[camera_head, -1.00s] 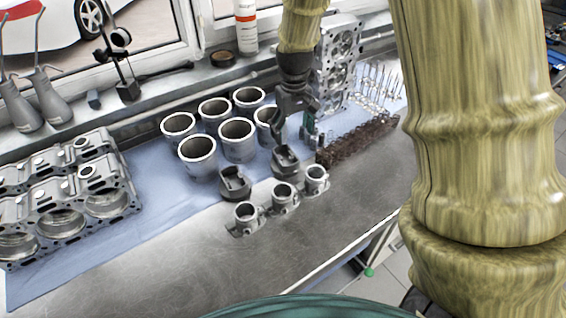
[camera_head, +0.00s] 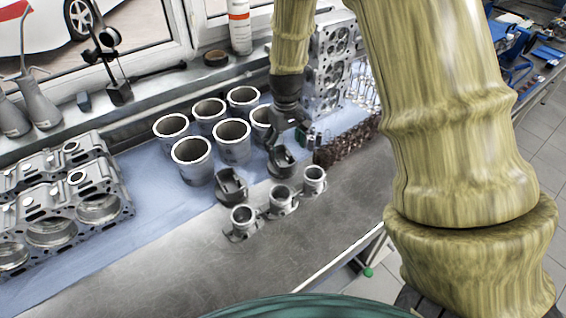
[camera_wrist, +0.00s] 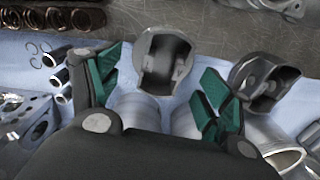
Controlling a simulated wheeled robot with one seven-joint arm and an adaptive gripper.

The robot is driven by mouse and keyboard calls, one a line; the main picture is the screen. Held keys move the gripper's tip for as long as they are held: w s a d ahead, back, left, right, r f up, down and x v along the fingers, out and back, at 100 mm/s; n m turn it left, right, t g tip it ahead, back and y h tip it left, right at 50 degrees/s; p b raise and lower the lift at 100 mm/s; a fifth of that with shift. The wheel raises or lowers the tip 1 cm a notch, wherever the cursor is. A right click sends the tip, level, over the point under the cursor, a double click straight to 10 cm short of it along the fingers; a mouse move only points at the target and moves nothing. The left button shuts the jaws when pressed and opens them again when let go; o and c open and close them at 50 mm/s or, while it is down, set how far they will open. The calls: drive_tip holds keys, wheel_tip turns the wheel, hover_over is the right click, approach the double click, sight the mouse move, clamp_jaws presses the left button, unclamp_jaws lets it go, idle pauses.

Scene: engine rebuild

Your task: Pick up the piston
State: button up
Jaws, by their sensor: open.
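Two dark grey pistons stand on the bench. The right piston (camera_head: 283,163) is just below my gripper (camera_head: 287,142) in the head view, its top partly covered by a finger. In the wrist view this piston (camera_wrist: 166,65) lies between the green-padded fingers of my gripper (camera_wrist: 158,80), its hollow and pin bosses showing, with gaps to both pads. My gripper is open and empty. The left piston (camera_head: 231,185) is apart from it; in the wrist view it (camera_wrist: 266,84) lies just outside the right finger.
Several grey cylinder liners (camera_head: 192,160) stand close behind the pistons. Small ring-topped parts (camera_head: 243,220) stand in front. Brown springs (camera_head: 345,147) and a cylinder head (camera_head: 332,60) are at the right, an engine block (camera_head: 65,205) at the left. The bench front (camera_head: 150,265) is clear.

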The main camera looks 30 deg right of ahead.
sight(283, 163)
drive_tip(key=shift+w+a+f+p, duration=0.15)
drive_tip(key=shift+f+p, duration=0.35)
drive_tip(key=shift+f, duration=0.2)
drive_tip(key=shift+w+a+f+p, duration=0.1)
drive_tip(key=shift+f+p, duration=0.4)
drive_tip(key=shift+f, duration=0.15)
drive_tip(key=shift+f+p, duration=0.35)
drive_tip(key=shift+f, duration=0.95)
drive_tip(key=c, duration=1.4)
drive_tip(key=shift+r, duration=0.1)
